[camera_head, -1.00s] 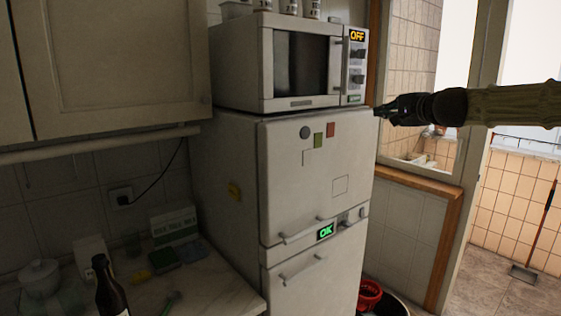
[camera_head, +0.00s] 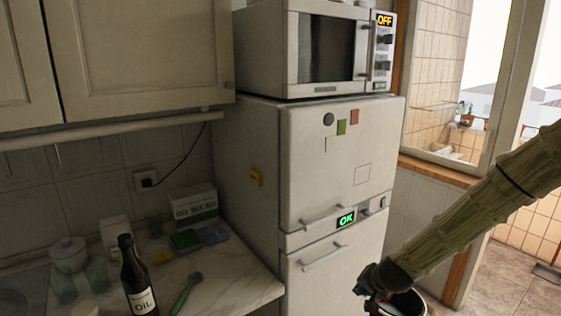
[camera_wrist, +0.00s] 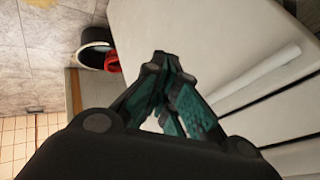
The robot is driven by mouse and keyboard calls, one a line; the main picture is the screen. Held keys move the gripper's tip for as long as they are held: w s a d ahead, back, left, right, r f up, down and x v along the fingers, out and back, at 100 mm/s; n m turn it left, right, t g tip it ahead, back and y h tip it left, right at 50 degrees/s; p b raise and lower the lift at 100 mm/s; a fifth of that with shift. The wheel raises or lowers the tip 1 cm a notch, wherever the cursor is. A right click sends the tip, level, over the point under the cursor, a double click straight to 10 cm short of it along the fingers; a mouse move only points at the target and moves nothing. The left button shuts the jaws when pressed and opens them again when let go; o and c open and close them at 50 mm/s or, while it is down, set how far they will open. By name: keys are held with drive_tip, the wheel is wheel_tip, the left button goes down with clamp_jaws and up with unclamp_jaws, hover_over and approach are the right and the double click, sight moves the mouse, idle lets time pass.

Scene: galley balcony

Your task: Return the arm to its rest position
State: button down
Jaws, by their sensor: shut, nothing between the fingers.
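My arm, with a yellowish ribbed sleeve, comes in from the right edge of the head view and slopes down to the left. My gripper (camera_head: 372,288) is at its lower end, in front of the fridge's lower right side. In the wrist view my gripper (camera_wrist: 168,62) shows dark and teal fingers drawn together at the tips, with nothing between them. The white fridge (camera_head: 330,160) stands behind, and its pale front also shows in the wrist view (camera_wrist: 185,30).
A microwave (camera_head: 330,50) marked OFF sits on the fridge. A dark-rimmed bin (camera_wrist: 95,55) with a red item (camera_wrist: 112,62) is by the fridge. A window frame (camera_head: 485,85) is at the right.

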drive_tip(key=s+a+f+n+g, duration=0.2)
drive_tip(key=s+f+n+g, duration=0.2)
drive_tip(key=s+f, duration=1.75)
drive_tip(key=s+f+n+g, duration=0.1)
drive_tip(key=s+f+n, duration=0.1)
drive_tip(key=s, duration=1)
drive_tip(key=s+f+n+g+h, duration=0.1)
drive_tip(key=s+f+n+g, duration=0.1)
drive_tip(key=s, duration=1)
drive_tip(key=shift+d+f+g, duration=0.15)
drive_tip(key=shift+f+g, duration=0.15)
drive_tip(key=shift+f, duration=0.3)
drive_tip(key=shift+w, duration=0.1)
